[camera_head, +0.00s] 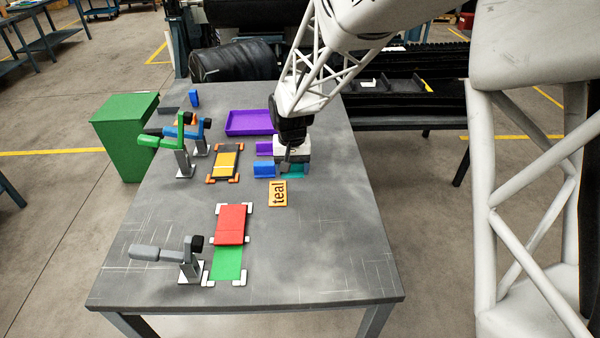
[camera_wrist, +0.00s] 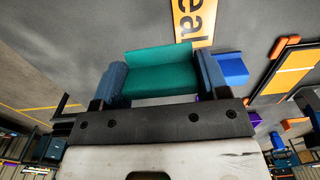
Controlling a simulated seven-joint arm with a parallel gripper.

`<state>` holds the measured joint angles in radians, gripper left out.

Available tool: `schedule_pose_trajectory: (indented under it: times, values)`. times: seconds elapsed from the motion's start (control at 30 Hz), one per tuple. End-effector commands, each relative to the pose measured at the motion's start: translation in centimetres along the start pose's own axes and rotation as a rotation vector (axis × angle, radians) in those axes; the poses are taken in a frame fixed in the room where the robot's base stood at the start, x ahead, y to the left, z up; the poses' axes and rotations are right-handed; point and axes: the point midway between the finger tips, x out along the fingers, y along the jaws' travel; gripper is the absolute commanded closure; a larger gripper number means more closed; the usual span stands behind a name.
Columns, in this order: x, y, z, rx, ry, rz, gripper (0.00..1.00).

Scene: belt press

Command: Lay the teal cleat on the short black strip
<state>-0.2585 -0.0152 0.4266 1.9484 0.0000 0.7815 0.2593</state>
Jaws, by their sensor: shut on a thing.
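The teal cleat (camera_head: 296,171) is between the fingers of my gripper (camera_head: 291,163), close to the table. It shows clearly in the wrist view (camera_wrist: 155,76), where the gripper (camera_wrist: 158,82) is shut on it from both sides. Whether it still touches the table I cannot tell. A short black strip (camera_head: 229,149) lies left of the gripper, with a yellow piece (camera_head: 225,165) over much of it and orange corner pieces at its ends. Part of this strip also shows at the right in the wrist view (camera_wrist: 270,77).
A card reading "teal" (camera_head: 278,194) lies just in front of the cleat. Blue (camera_head: 264,170) and purple (camera_head: 264,149) blocks sit beside it; a purple tray (camera_head: 249,123) is behind. Green-handled (camera_head: 165,142) and grey-handled (camera_head: 155,255) clamps stand left. A red piece (camera_head: 231,222) lies over a green strip (camera_head: 227,264).

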Motion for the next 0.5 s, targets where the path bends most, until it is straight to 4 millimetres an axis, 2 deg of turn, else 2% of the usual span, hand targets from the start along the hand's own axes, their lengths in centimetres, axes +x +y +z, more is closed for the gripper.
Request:
schedule_pose_trajectory:
  times: [0.3,0.5]
  values:
    - [-1.3,-9.2,-5.0,-0.005,0.000,0.000,0.56]
    - [-2.0,-15.3,-7.2,-0.005,0.001,0.000,0.56]
